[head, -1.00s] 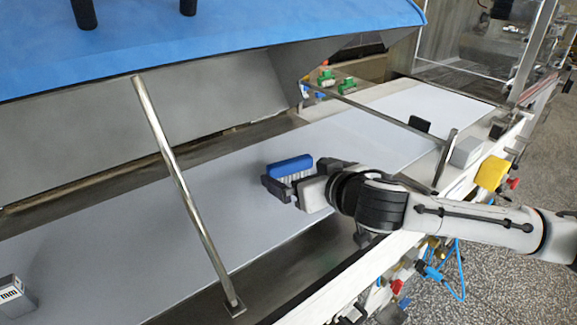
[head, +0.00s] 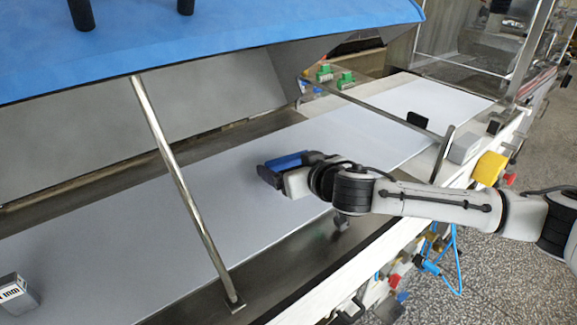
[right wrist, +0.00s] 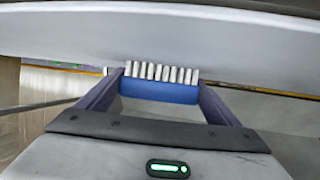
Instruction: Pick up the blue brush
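The blue brush (head: 286,162) is at my right gripper (head: 282,174), over the pale conveyor belt (head: 240,190) in the head view. In the right wrist view the brush (right wrist: 160,91) lies crosswise between the two fingers of my right gripper (right wrist: 160,88). One finger meets each end of its blue back, and its pale bristles point up in that picture. The gripper is shut on the brush. The bristles are hidden in the head view. The gap between brush and belt cannot be judged. My left gripper is not in view.
A slanted metal rod (head: 185,190) crosses the belt left of the gripper. A blue-topped hood (head: 230,30) overhangs the far side. A small grey block (head: 18,295) shows at the lower left. A yellow part (head: 489,168) is on the right frame.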

